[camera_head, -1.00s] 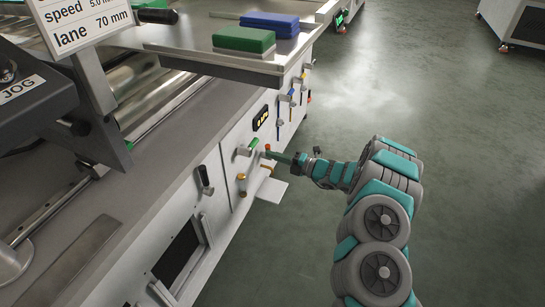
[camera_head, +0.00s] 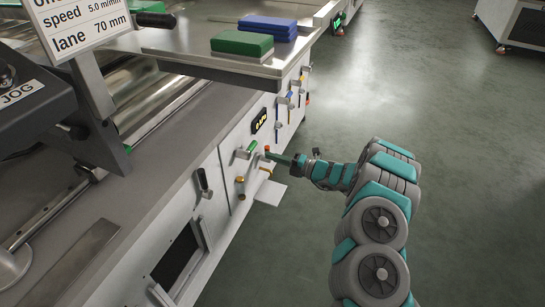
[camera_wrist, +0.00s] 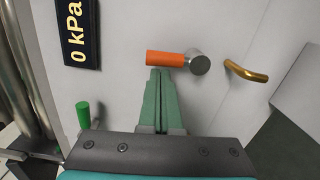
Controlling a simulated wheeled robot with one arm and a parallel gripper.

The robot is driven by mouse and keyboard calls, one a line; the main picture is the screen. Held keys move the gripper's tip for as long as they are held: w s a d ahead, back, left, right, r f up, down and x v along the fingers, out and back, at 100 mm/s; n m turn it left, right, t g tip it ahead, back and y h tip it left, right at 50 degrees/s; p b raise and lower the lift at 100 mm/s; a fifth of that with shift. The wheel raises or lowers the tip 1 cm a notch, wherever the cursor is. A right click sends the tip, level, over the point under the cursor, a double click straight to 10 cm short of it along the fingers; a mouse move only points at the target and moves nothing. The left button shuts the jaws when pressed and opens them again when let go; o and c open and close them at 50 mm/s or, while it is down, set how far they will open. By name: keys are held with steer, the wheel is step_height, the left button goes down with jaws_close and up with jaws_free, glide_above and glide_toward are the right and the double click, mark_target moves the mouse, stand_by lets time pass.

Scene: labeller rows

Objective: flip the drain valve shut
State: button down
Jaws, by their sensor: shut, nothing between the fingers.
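A lever with an orange handle (camera_wrist: 165,59) and a round metal hub (camera_wrist: 199,64) sits on the white machine panel in the wrist view; I take it for the drain valve. The handle points left from the hub there. In the head view its small orange end (camera_head: 267,149) shows, standing up from the panel. A bent brass pipe (camera_wrist: 246,72) is beside the hub. My gripper (camera_wrist: 160,71) has its green fingers together and empty. The tips are at the handle's lower edge in the wrist view; I cannot tell whether they touch. My gripper (camera_head: 270,156) also shows in the head view.
A green handle (camera_wrist: 83,115) and a 0 kPa display (camera_wrist: 82,32) are near the valve. A black-handled lever (camera_head: 203,183) and several coloured levers (camera_head: 290,99) line the panel. A shelf (camera_head: 215,62) with green and blue blocks overhangs it.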

steer(key=s+d, duration=0.7)
steer(key=d, duration=0.1)
steer(key=shift+s+d+f, duration=0.15)
steer(key=shift+s+d, duration=0.15)
stand_by(0.4)
steer(key=s+a+r+n+g, duration=0.7)
steer(key=s+a+r+n, duration=0.3)
steer(key=r, duration=0.3)
steer(key=s+a+r+n+g+h+p, duration=0.1)
steer(key=s+r+n+g+h, duration=0.4)
steer(key=s+n, duration=0.75)
steer(key=s+d+r+n+t+h+p, duration=0.1)
steer(key=s+d+r+n+t+h, duration=0.2)
steer(key=s+d+n+h, duration=0.8)
steer(key=s+d+n, duration=0.6)
steer(key=s+d, duration=0.3)
steer(key=s, duration=0.3)
steer(key=shift+d+h, duration=0.2)
steer(key=shift+h, duration=0.1)
